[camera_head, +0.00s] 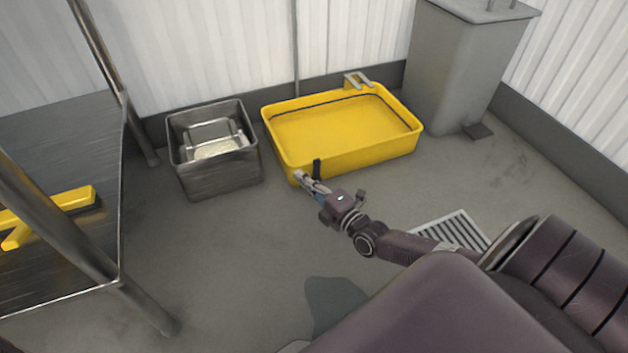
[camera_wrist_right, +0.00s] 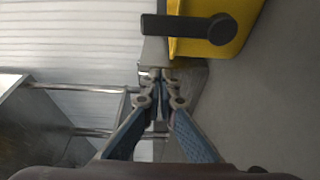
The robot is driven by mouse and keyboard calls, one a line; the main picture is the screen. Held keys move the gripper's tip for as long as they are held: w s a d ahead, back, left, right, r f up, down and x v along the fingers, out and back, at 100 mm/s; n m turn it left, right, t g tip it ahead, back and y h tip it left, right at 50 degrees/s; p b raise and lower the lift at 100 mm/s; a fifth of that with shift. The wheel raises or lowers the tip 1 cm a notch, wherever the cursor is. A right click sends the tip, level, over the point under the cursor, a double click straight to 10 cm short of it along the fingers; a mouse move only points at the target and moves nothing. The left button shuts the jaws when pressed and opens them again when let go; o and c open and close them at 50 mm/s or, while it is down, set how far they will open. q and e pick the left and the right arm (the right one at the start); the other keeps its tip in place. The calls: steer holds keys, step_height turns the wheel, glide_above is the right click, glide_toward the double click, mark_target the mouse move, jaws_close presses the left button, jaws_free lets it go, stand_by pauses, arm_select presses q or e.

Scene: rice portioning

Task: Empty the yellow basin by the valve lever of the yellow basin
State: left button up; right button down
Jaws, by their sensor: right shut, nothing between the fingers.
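The yellow basin (camera_head: 402,148) stands on the floor by the back wall; its corner also shows in the right wrist view (camera_wrist_right: 245,12). Its black valve lever (camera_head: 317,168) stands up at the front left corner in the head view. In the right wrist view the lever (camera_wrist_right: 180,27) lies across the top, its round end to the right. My right gripper (camera_head: 301,178) is shut and empty beside the lever; its fingertips (camera_wrist_right: 160,78) sit just below the lever in the wrist view. I cannot tell whether they touch anything. My left gripper is out of view.
A metal bin (camera_head: 215,178) with a lighter metal container inside stands left of the basin. A metal table (camera_head: 70,135) with a yellow tool (camera_head: 70,198) is at the left. A floor grate (camera_head: 452,230) lies near my right arm.

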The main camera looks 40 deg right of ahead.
mark_target(315, 173)
steer(key=shift+s+d+b, duration=0.15)
steer(key=shift+d+b, duration=0.6)
steer(key=shift+d, duration=0.25)
steer(key=shift+s+d+b, duration=0.1)
steer(key=shift+d+b, duration=0.6)
steer(key=shift+d, duration=0.25)
steer(key=shift+r, duration=0.1)
